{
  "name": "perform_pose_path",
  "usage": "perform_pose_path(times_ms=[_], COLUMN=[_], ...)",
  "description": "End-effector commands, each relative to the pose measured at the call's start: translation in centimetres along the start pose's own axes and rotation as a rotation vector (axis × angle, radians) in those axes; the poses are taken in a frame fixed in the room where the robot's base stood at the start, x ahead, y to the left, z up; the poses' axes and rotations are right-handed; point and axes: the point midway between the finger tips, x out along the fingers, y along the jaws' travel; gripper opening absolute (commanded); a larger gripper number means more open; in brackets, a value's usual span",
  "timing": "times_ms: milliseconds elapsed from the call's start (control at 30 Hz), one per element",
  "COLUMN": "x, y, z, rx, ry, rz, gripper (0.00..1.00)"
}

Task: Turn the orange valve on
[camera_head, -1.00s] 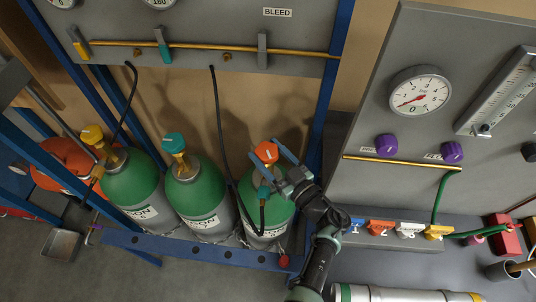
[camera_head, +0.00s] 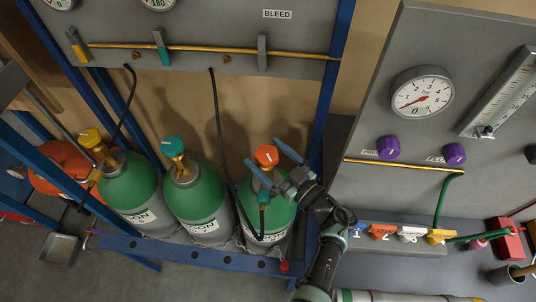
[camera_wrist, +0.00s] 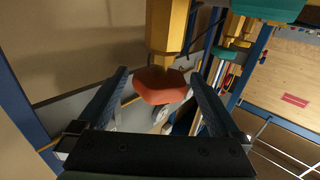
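The orange valve (camera_head: 266,156) is a knob on top of the rightmost green gas cylinder (camera_head: 262,205). My gripper (camera_head: 263,152) is open, with one blue finger on each side of the knob. In the wrist view the orange valve (camera_wrist: 160,86) lies between the dark fingers of my gripper (camera_wrist: 159,73), near their tips. A gap shows on the left of the knob, and the right finger looks very close to it. Contact cannot be told. A yellow brass stem (camera_wrist: 168,28) rises from the knob in the wrist view.
The cylinder with a teal knob (camera_head: 174,146) and the one with a yellow knob (camera_head: 90,138) stand to the left. A black hose (camera_head: 220,130) hangs close left of my gripper. A blue frame post (camera_head: 328,90) and a grey gauge panel (camera_head: 420,50) stand to the right.

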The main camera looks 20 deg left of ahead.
Motion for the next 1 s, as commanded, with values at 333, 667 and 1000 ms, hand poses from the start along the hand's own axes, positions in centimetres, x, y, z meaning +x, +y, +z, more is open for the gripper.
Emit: perform_pose_path(times_ms=[333, 667, 1000], x=[-2.6, -9.8, -12.9], y=[0.1, 0.1, 0.0], z=[0.1, 0.2, 0.1], rx=[0.001, -0.001, 0.001], ry=[-0.001, 0.000, 0.000], rz=[0.007, 0.006, 0.000], gripper=[1.00, 1.00, 1.00])
